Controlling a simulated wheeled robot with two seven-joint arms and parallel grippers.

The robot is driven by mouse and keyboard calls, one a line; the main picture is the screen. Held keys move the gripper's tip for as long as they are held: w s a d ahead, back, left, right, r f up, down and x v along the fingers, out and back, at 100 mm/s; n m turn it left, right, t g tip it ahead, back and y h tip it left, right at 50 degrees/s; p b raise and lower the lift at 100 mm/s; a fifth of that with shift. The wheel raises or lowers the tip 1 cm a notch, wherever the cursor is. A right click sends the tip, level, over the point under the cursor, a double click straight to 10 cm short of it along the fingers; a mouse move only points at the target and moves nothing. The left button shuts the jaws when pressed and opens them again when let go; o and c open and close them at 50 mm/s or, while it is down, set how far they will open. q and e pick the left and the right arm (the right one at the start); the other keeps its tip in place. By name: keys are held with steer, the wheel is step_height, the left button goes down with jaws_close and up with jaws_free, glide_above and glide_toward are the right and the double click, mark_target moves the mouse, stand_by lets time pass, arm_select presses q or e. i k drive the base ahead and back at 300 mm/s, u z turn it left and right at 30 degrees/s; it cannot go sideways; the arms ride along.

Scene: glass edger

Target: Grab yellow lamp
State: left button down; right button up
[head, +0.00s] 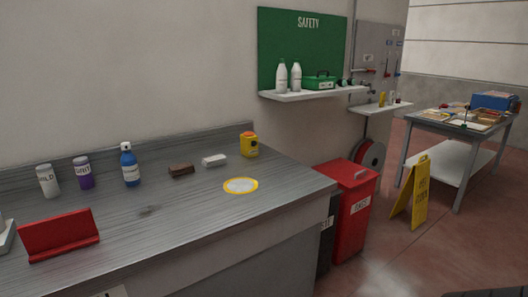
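A small yellow lamp (249,146) with an orange-red top stands upright near the back right corner of the grey workbench (190,214). It stands clear of the things around it. In front of it, a flat round disc with a yellow rim (241,185) lies on the bench top.
A white block (214,160), a brown block (181,170), a blue bottle (130,166), a purple can (84,174) and a white can (48,181) line the bench's back. A red holder (59,236) stands front left. A red bin (346,211) stands right of the bench.

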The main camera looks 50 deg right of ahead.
mark_target(248, 150)
steer(key=z, duration=1.4)
steer(key=i, duration=0.95)
steer(key=u, duration=3.15)
steer(key=k, duration=2.05)
steer(key=z, duration=0.1)
